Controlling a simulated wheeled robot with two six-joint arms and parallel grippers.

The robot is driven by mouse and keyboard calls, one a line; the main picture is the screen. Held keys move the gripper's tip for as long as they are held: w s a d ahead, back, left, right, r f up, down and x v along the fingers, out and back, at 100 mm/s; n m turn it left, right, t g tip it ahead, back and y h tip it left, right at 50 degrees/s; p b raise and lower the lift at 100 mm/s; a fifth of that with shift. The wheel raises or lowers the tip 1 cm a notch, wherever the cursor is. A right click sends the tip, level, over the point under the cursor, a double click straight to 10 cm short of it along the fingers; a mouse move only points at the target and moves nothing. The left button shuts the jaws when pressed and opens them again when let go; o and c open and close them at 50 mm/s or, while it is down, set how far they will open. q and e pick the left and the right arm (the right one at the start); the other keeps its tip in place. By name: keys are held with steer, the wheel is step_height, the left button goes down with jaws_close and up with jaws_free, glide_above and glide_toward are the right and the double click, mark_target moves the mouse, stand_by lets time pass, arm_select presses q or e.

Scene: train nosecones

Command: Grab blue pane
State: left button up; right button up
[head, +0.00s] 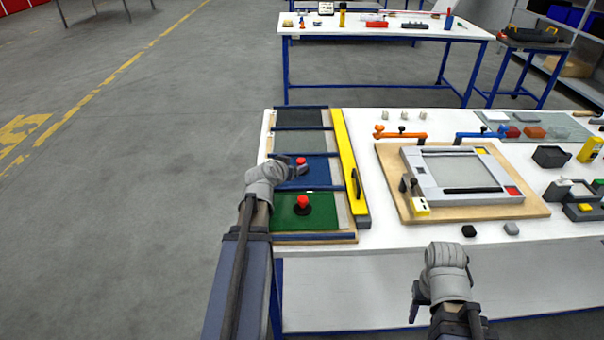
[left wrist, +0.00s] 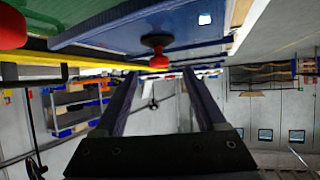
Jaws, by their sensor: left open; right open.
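The blue pane (head: 322,178) lies in the rack at the left end of the table, behind the green pane (head: 280,212). My left gripper (head: 299,169) is at this knob and partly covers the pane. In the left wrist view, the blue pane (left wrist: 105,30) fills the top, and its red knob (left wrist: 159,62) shows between the tips of the open left gripper (left wrist: 160,73). Contact with the knob cannot be told. My right gripper (head: 418,300) is open and empty in front of the table edge.
A yellow bar (head: 350,165) with a black handle runs along the rack's right side. The green pane has its own red knob (head: 303,203). Grey panes (head: 298,142) lie behind. A wooden board with a frame (head: 530,210) sits to the right, with small parts around it.

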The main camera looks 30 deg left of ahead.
mark_target(300, 162)
arm_select(q)
steer(key=shift+b+x, duration=1.8)
steer(key=shift+x, duration=2.1)
steer(key=shift+r, duration=0.15)
steer(key=shift+d, duration=0.1)
steer(key=shift+c, duration=0.4)
jaws_close()
